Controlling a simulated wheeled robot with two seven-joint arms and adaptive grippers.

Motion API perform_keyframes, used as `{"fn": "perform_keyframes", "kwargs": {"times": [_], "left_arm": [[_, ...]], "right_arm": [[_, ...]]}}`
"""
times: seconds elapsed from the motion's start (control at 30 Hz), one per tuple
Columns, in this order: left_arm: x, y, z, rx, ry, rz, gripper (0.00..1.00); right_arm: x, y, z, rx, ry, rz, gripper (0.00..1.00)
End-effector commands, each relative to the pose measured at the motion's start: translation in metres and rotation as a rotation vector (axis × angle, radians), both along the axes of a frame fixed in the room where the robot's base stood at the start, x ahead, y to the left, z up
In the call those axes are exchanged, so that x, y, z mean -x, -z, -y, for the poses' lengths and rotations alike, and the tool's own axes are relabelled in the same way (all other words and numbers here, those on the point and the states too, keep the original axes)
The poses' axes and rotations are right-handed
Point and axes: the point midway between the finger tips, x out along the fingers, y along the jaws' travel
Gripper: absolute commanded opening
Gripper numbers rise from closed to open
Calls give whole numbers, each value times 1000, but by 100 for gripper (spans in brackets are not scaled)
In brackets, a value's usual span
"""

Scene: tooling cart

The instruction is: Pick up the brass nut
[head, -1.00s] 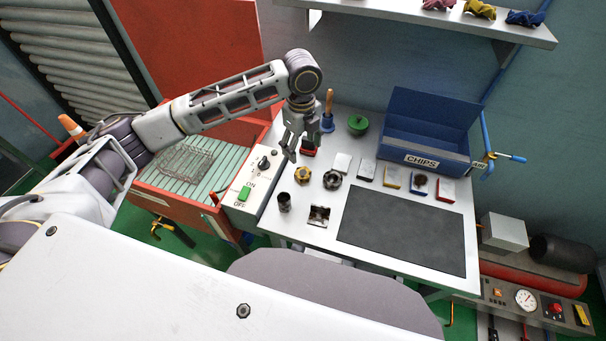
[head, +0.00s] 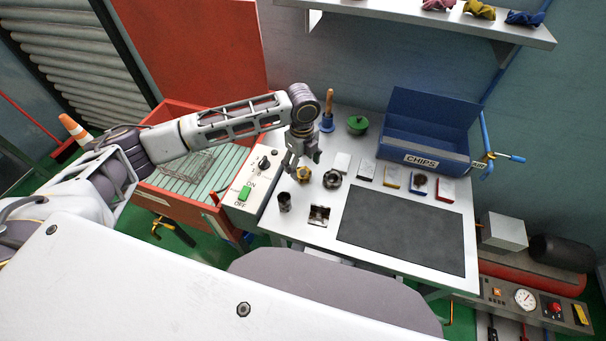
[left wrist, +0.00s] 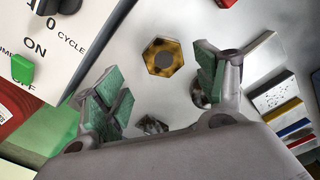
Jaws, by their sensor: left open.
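The brass nut (head: 303,174) lies on the light tabletop, at the left part of the cart. In the left wrist view it is a hexagonal gold and dark ring (left wrist: 163,57), lying flat beyond and between my finger pads. My left gripper (head: 301,167) hangs just above the nut, fingers downward, and partly covers it in the head view. In the left wrist view my left gripper (left wrist: 160,92) is open, its two green-padded fingers wide apart with nothing between them. My right gripper is not in view.
A dark round part (head: 332,179) sits close right of the nut. A dark cylinder (head: 285,202) and a small metal block (head: 319,215) stand nearer. The control box (head: 246,190) borders the left side. A black mat (head: 402,229) and blue CHIPS bin (head: 431,130) lie to the right.

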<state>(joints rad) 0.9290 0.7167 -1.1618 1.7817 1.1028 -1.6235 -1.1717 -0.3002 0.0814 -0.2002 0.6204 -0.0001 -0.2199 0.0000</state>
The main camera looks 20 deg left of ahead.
Motion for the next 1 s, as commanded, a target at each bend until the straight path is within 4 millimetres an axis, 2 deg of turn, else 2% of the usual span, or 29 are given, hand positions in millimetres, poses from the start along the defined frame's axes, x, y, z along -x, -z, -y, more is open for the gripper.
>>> {"fn": "perform_keyframes", "kwargs": {"times": [0.27, 0.7, 1.0], "left_arm": [[-1, 8, 0, -2, -1, -3, 71], [-6, 50, 1, -1, 1, -2, 71], [-6, 52, 1, -1, 1, -1, 71]], "right_arm": [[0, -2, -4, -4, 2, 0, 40], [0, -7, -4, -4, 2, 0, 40], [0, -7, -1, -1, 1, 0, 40]]}}
